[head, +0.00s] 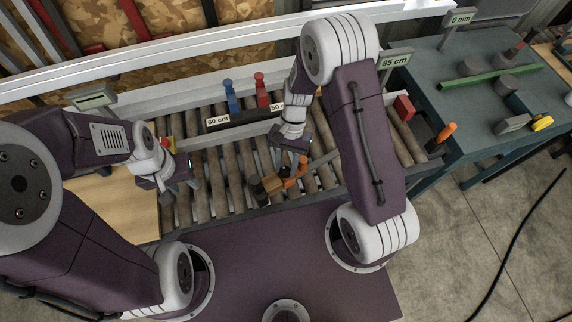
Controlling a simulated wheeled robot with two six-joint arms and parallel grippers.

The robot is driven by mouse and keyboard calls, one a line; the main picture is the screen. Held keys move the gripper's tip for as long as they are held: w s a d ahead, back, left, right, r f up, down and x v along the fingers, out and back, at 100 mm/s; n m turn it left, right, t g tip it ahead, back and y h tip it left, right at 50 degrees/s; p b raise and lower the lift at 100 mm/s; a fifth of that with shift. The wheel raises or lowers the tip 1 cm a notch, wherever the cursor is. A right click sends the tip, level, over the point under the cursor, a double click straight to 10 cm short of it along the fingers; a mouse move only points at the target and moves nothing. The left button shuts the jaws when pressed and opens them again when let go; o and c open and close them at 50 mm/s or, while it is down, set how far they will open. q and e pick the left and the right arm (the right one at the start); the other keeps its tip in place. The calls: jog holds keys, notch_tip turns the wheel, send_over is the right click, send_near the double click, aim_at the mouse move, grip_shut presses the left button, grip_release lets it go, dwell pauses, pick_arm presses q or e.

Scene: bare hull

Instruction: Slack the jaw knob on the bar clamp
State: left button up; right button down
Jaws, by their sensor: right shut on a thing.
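The bar clamp lies on the roller bed in the head view, with orange parts (290,183), a grey bar (325,158) and a wooden block (272,184) beside it. A dark knob-like end (256,187) is at its left. My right gripper (289,152) reaches down over the clamp, shut on part of it near the upper orange piece; the fingers hide the exact contact. My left gripper (181,181) is open and empty above the left rollers, well left of the clamp.
Blue (231,96) and red (261,91) peg-like pieces stand behind a dark rail marked 60 cm and 50 cm. A red block (404,108) is at the bed's right end. A teal bench (455,105) with a green bar (490,77) stands right. Rollers between my grippers are clear.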

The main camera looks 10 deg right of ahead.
dwell(0.7)
jog(key=c, duration=1)
grip_release()
jog(key=shift+c, duration=0.2)
jog(key=v, duration=0.9)
jog(key=shift+b, duration=0.35)
jog(key=shift+s+r, duration=0.1)
